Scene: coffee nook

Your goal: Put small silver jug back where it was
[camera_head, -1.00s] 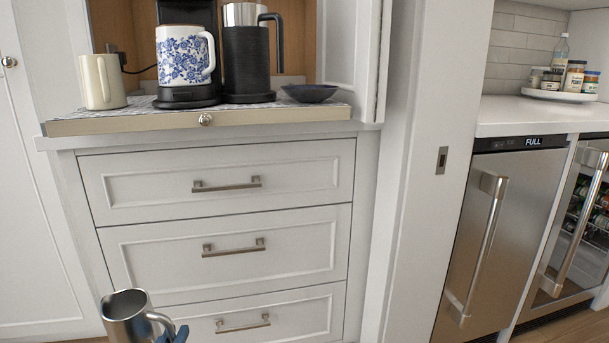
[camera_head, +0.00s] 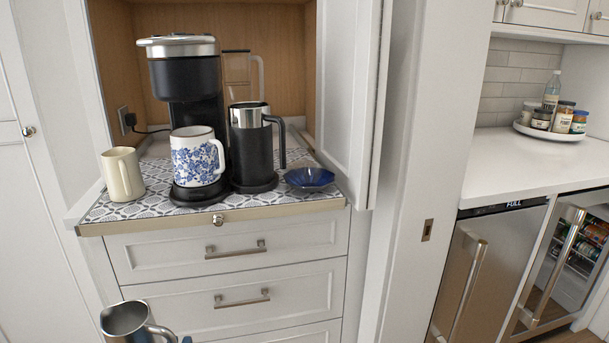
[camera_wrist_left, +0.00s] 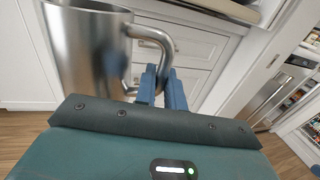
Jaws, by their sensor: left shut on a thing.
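The small silver jug (camera_head: 124,318) is at the bottom left of the head view, in front of the drawers and below the coffee shelf. It looks roughly upright, with its open top showing and its handle to the right. In the left wrist view the jug (camera_wrist_left: 85,60) is large at the upper left. My left gripper (camera_wrist_left: 163,88) is shut on its handle with blue fingers. In the head view only a bit of the blue fingers (camera_head: 167,339) shows at the bottom edge. My right gripper is not in view.
The patterned shelf (camera_head: 110,212) holds a cream pitcher (camera_head: 122,174), a coffee maker (camera_head: 180,75), a blue-flowered mug (camera_head: 196,160), a black-and-steel jug (camera_head: 250,150) and a blue bowl (camera_head: 309,178). A cabinet door (camera_head: 355,100) stands open at right.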

